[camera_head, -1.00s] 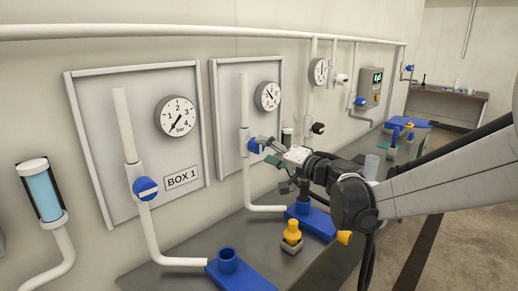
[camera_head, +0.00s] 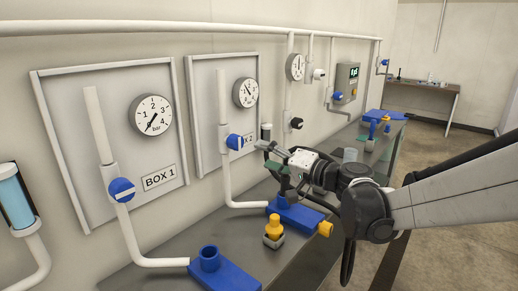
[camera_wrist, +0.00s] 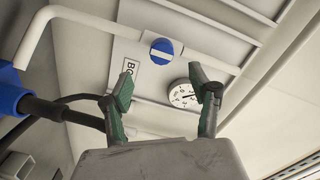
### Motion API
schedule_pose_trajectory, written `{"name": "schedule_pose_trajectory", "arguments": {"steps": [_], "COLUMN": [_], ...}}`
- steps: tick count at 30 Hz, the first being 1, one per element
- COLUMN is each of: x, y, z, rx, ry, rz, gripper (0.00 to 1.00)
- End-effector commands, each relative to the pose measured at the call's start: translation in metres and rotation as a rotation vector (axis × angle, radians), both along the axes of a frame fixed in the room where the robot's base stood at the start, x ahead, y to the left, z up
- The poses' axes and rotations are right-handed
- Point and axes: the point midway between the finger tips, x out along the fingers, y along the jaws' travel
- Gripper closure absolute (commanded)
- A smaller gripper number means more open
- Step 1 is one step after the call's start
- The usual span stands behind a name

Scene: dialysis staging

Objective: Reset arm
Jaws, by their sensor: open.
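My gripper (camera_head: 268,156) is open and empty, with its green-padded fingers apart. In the head view it is in front of the second panel, to the right of that panel's blue valve knob (camera_head: 234,142), and I see a gap between them. In the wrist view the fingers (camera_wrist: 165,95) point toward a wall panel, with a blue valve knob (camera_wrist: 162,51) and a round gauge (camera_wrist: 183,95) beyond them. The label there is partly hidden by the left finger. My arm reaches in from the right.
The BOX 1 panel (camera_head: 70,160) has a blue knob (camera_head: 121,190) and a gauge (camera_head: 151,110). Blue bases (camera_head: 225,273) and a yellow-topped part (camera_head: 274,229) stand on the grey bench (camera_head: 170,275) below my arm. A white pipe (camera_head: 200,28) runs along the wall. Open floor lies at right.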

Motion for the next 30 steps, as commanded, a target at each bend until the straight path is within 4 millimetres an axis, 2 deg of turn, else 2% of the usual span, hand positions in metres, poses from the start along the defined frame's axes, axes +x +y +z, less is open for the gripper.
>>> {"name": "schedule_pose_trajectory", "arguments": {"steps": [7,14,20,30], "x": [-0.051,-0.114,-0.169,-0.257], "y": [0.009,0.0,-0.023,-0.085], "z": [-0.015,-0.042,-0.068,-0.106], "rx": [-0.201,-0.45,-0.668,-1.028], "ry": [0.08,0.175,0.249,0.346], "rz": [0.017,0.011,-0.015,-0.104], "gripper": [0.43,0.43,0.43,0.43]}}
